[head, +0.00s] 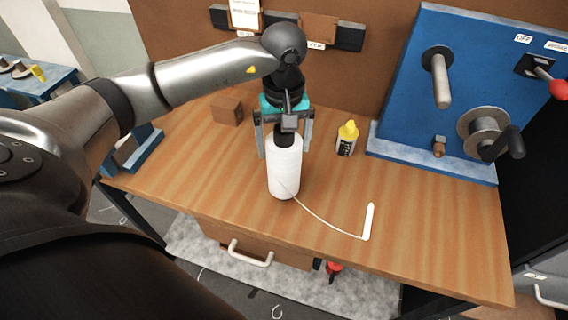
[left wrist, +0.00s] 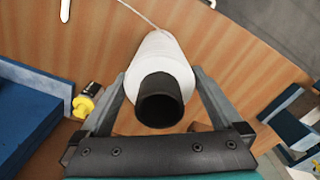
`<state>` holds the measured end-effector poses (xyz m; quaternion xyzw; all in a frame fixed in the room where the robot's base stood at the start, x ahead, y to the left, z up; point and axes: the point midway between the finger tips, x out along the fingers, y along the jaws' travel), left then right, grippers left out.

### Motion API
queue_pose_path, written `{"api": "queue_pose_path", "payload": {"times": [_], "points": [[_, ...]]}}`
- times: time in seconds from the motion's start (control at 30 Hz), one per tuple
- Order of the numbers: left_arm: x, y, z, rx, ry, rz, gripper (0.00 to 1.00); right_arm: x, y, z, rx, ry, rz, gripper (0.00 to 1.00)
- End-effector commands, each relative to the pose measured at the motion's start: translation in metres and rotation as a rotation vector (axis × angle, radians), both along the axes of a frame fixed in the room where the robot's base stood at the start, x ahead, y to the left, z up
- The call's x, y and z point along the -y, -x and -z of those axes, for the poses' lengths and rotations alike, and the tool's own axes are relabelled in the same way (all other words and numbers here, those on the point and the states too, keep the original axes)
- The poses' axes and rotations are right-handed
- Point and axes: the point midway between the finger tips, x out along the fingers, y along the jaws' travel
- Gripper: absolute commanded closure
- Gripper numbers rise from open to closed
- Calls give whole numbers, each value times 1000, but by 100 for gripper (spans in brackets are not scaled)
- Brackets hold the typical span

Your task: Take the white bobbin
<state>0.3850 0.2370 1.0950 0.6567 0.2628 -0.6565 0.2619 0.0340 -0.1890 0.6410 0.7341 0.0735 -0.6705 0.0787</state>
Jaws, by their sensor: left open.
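The white bobbin (head: 284,168) stands upright on the wooden table, with a black core at its top. A white thread runs from it to a flat white piece (head: 368,221) on the table to the right. My left gripper (head: 283,150) is above the bobbin, its fingers pointing down on either side of the bobbin's top. In the left wrist view the bobbin (left wrist: 165,60) and its dark core lie between the open fingers (left wrist: 163,92), with small gaps visible at the sides. The bobbin's base is seen in the head view. My right gripper is not in view.
A small yellow-capped bottle (head: 347,138) stands right of the bobbin. A blue machine (head: 440,100) with spools and a red-knobbed lever fills the right back. A wooden block (head: 227,107) sits behind left. The table's (head: 440,230) front right is clear.

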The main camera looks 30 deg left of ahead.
Motion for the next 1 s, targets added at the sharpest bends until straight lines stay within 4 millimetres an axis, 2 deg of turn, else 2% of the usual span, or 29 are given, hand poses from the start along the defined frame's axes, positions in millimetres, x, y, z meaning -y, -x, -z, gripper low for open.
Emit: {"api": "queue_pose_path", "payload": {"times": [0.13, 0.4, 1.0], "points": [[0, 0, 15, -1, 1, 0, 0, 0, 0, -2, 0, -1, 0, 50], [0, 0, 18, 1, 1, 1, 1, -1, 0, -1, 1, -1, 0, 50], [0, 0, 17, 2, 1, 0, 69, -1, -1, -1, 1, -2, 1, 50]]}}
